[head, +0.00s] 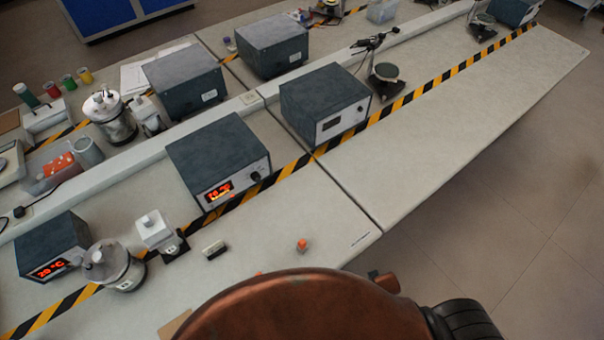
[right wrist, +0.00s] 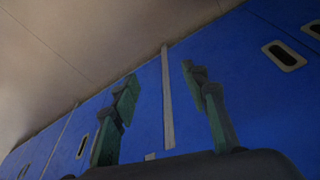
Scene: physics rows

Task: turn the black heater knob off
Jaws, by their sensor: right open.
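A dark grey heater box (head: 215,150) stands on the near bench with its orange display lit. Its black knob (head: 255,176) is on the front panel, right of the display. A second heater box (head: 325,95) behind it to the right has a dark display and a black knob (head: 361,108). A third box (head: 48,245) at the far left shows a lit "20 °C". My right gripper (right wrist: 160,78) is open and empty in the right wrist view, facing blue cabinet fronts, with no knob in that view. My left gripper is not in view.
Black-and-yellow tape (head: 420,87) runs along the bench. Bench space (head: 400,170) to the right is clear. Blue cabinets (right wrist: 70,125) have slot handles.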

